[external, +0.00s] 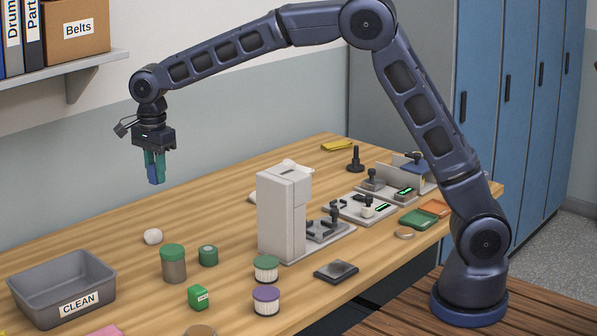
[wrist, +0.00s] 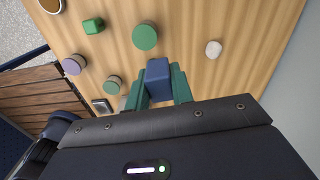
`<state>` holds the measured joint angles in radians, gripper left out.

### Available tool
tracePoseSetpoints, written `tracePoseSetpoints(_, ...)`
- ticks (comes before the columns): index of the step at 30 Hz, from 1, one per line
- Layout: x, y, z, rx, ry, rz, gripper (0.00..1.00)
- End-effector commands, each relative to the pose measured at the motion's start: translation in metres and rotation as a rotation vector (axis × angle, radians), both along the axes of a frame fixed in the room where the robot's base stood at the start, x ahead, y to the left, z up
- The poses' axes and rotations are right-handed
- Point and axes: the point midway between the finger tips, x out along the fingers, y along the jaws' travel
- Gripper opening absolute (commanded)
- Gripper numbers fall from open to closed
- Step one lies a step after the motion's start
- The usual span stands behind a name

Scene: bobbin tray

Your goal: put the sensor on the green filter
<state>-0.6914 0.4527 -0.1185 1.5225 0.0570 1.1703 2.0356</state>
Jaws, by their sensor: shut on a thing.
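The sensor looks to be the small blue block (external: 154,175) held between the teal fingers of my gripper (external: 154,160). My gripper is shut on it, pointing down, high above the left back part of the table. In the wrist view the blue sensor (wrist: 158,77) sits between the fingertips (wrist: 158,88). The green filter (external: 266,268), a short white pleated cylinder with a green top, stands upright near the table's front edge, below and to the right of my gripper. It also shows in the wrist view (wrist: 112,85). Its top looks bare.
A purple-topped filter (external: 265,300) stands in front of the green one. A green-lidded jar (external: 173,263), green spool (external: 208,256) and green box (external: 198,297) stand to its left. A tall grey machine (external: 282,218) rises just behind. A grey CLEAN bin (external: 40,270) is at left.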

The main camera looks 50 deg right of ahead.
Motion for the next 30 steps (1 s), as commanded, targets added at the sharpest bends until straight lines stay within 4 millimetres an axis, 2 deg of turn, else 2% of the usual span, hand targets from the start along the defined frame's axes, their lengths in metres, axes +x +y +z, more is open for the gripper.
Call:
tracePoseSetpoints(10, -0.072, -0.061, 0.017, 0.002, -0.001, -0.042, 0.01)
tracePoseSetpoints(21, -0.153, -0.124, 0.016, 0.002, -0.001, -0.079, 0.01)
tracePoseSetpoints(27, -0.185, -0.148, 0.012, 0.000, -0.001, -0.091, 0.01)
tracePoseSetpoints(30, -0.193, -0.155, 0.010, 0.000, -0.002, -0.095, 0.01)
